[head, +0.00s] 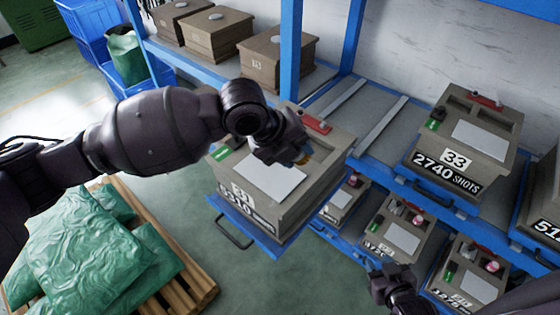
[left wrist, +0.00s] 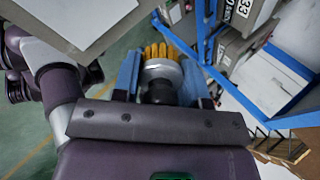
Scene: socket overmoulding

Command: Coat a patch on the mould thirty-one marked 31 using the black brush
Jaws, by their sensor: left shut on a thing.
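Mould thirty-one (head: 295,215), a grey-brown box marked 31, sits on a pulled-out blue drawer tray (head: 232,226). A pale rectangular patch (head: 262,184) covers part of its top. My left gripper (head: 290,152) is above the mould's top, right of the patch's middle. In the left wrist view it is shut on a brush (left wrist: 160,72) with a dark handle, pale collar and yellow bristles.
Mould 33 (head: 470,135) stands on the blue rack at the right, with several moulds below. More boxes (head: 218,38) stand on the back shelf. A pallet with green sacks (head: 95,245) lies at the lower left. Blue bins (head: 95,28) stand behind. Floor between pallet and rack is clear.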

